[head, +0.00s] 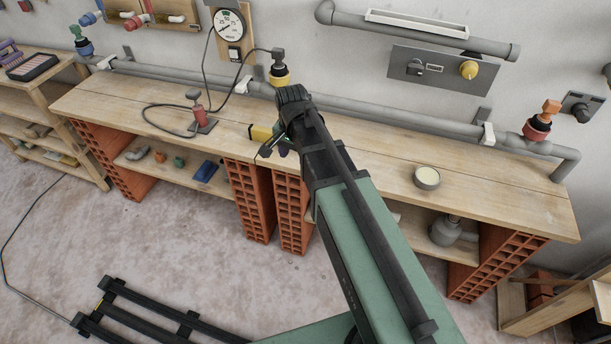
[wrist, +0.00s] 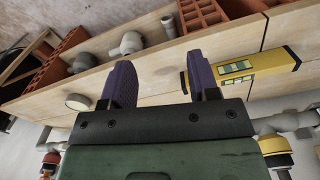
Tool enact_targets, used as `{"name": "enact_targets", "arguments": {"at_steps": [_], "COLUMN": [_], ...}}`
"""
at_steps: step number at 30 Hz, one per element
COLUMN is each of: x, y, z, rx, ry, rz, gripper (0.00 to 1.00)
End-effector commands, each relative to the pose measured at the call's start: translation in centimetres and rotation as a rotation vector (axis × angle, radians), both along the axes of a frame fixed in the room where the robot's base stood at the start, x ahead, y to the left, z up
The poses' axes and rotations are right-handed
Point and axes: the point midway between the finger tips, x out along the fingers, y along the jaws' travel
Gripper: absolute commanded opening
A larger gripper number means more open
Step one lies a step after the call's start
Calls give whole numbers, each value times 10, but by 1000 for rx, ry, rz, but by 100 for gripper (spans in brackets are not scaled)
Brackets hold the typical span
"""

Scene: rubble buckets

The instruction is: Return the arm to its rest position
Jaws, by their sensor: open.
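My green arm reaches up across the head view, and its dark wrist is over the wooden workbench (head: 365,150). My gripper (head: 276,148) is near the middle of the bench and mostly hidden by the wrist. In the wrist view my gripper (wrist: 163,82) shows two purple fingers spread apart, with only bench wood visible between them. A yellow spirit level (wrist: 245,68) lies on the bench beside the right finger in that view. In the head view only an end of the level (head: 260,133) shows, next to my gripper. I cannot tell whether the finger touches it.
A red hand pump (head: 200,117) with a hose stands left on the bench. A round tin (head: 427,177) sits to the right. A grey pipe (head: 370,112) with valves runs along the wall behind. Brick supports (head: 253,200) hold the bench. The floor in front is largely clear.

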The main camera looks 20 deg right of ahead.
Motion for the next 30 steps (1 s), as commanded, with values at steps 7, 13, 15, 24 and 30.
{"name": "enact_targets", "arguments": {"at_steps": [7,13,15,24,30], "x": [-128,-130,-130,-129,-129], "y": [-2,-2,-2,-2,-2], "z": [0,0,0,51,51], "rx": [8,9,9,8,8], "ry": [-2,-2,-2,-2,-2], "rz": [760,828,827,825,825], "gripper": [55,55,55,55,55]}}
